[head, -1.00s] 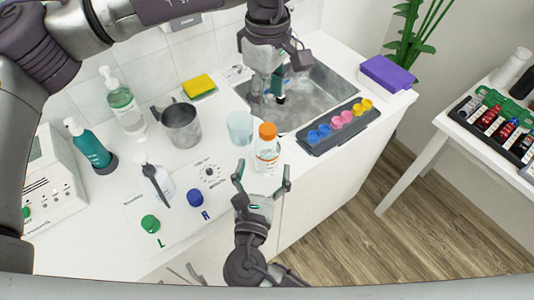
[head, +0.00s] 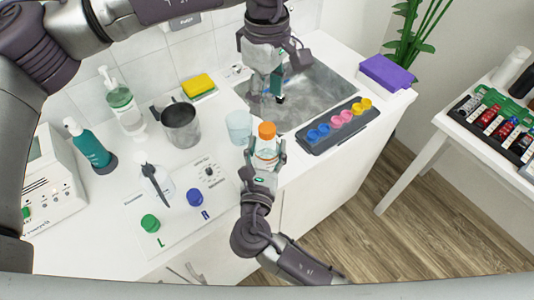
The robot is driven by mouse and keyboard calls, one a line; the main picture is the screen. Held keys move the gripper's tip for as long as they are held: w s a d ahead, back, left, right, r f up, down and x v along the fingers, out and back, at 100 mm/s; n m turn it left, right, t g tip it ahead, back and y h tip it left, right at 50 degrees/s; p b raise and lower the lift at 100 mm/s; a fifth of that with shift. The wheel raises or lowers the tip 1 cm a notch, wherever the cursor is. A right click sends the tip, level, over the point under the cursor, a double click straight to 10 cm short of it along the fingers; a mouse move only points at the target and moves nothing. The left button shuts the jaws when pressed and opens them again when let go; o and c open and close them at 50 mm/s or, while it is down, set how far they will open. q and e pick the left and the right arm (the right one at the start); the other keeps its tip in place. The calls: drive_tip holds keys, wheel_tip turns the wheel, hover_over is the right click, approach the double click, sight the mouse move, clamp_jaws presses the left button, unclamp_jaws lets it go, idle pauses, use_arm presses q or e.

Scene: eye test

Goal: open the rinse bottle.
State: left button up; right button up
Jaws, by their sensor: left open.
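A clear bottle with an orange cap (head: 266,131), which I take to be the rinse bottle, stands upright at the front edge of the white counter. The cap is on it. My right gripper (head: 265,150) comes from below in the picture, with a finger on each side of the bottle's body, closed in against it. The fingers and palm hide the bottle's lower part. My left gripper (head: 267,90) hangs over the sink, above the bottle in the picture. It is open, seen from a steep angle, and nothing shows between its fingers.

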sight(267, 128)
clamp_jaws()
use_arm(q)
drive_tip(key=m, duration=1.3)
drive_tip(key=shift+m, duration=0.3)
drive_tip(key=m, duration=0.3)
drive_tip(key=shift+m, duration=0.4)
drive_tip(key=shift+f+m, duration=0.3)
drive_tip(key=shift+f, duration=3.75)
